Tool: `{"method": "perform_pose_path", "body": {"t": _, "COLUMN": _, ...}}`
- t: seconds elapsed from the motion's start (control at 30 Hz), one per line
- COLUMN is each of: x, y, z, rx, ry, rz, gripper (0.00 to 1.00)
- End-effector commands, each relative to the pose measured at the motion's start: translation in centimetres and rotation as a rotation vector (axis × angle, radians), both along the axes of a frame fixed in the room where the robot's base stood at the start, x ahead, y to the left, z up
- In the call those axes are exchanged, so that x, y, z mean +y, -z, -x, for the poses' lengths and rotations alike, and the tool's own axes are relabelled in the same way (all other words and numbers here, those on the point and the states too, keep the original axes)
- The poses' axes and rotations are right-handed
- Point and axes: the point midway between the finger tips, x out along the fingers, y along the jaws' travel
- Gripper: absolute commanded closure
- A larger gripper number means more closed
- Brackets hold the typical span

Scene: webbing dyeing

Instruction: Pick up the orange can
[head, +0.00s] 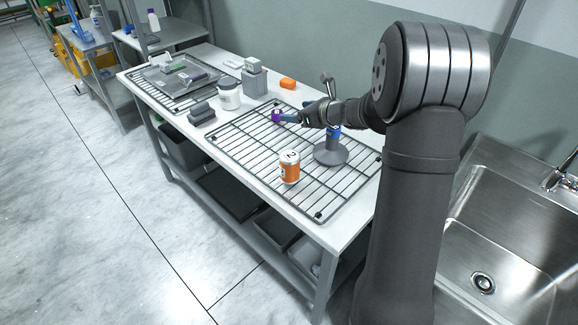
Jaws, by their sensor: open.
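The orange can (289,172), with a white upper band and a dark mark, stands upright on the wire rack (237,150), near the front edge of the table. My gripper (287,117) is above the back part of the rack, beyond the can in the picture and apart from it. Its jaws are open, though they look small here. A small purple thing (276,115) shows at the fingertips; I cannot tell whether it lies between them or behind them.
A grey stand with a round base (331,153) and a blue part stands right of the can. A steel sink (500,230) is at right. The rack's front left is clear.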

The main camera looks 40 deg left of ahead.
Motion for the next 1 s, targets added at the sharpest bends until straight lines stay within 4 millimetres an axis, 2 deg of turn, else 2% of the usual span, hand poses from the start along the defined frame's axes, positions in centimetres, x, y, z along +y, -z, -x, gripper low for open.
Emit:
{"method": "perform_pose_path", "body": {"t": 0.27, "x": 0.1, "y": -0.1, "z": 0.1, "rx": -0.012, "ry": -0.011, "rz": 0.002, "gripper": 0.21}}
{"method": "perform_pose_path", "body": {"t": 0.37, "x": 0.6, "y": -0.5, "z": 1.1, "rx": -0.092, "ry": -0.090, "rz": 0.013, "gripper": 0.21}}
{"method": "perform_pose_path", "body": {"t": 0.43, "x": 1.2, "y": -0.9, "z": 2.5, "rx": -0.207, "ry": -0.204, "rz": 0.029, "gripper": 0.21}}
{"method": "perform_pose_path", "body": {"t": 0.57, "x": 2.0, "y": -1.7, "z": 6.0, "rx": -0.518, "ry": -0.520, "rz": 0.065, "gripper": 0.21}}
{"method": "perform_pose_path", "body": {"t": 0.7, "x": 1.8, "y": -2.0, "z": 9.2, "rx": -0.864, "ry": -0.901, "rz": 0.092, "gripper": 0.21}}
{"method": "perform_pose_path", "body": {"t": 0.83, "x": 0.7, "y": -2.3, "z": 10.9, "rx": -1.151, "ry": -1.263, "rz": 0.106, "gripper": 0.21}}
{"method": "perform_pose_path", "body": {"t": 1.0, "x": -1.4, "y": -3.2, "z": 11.4, "rx": -1.459, "ry": -1.751, "rz": 0.114, "gripper": 0.21}}
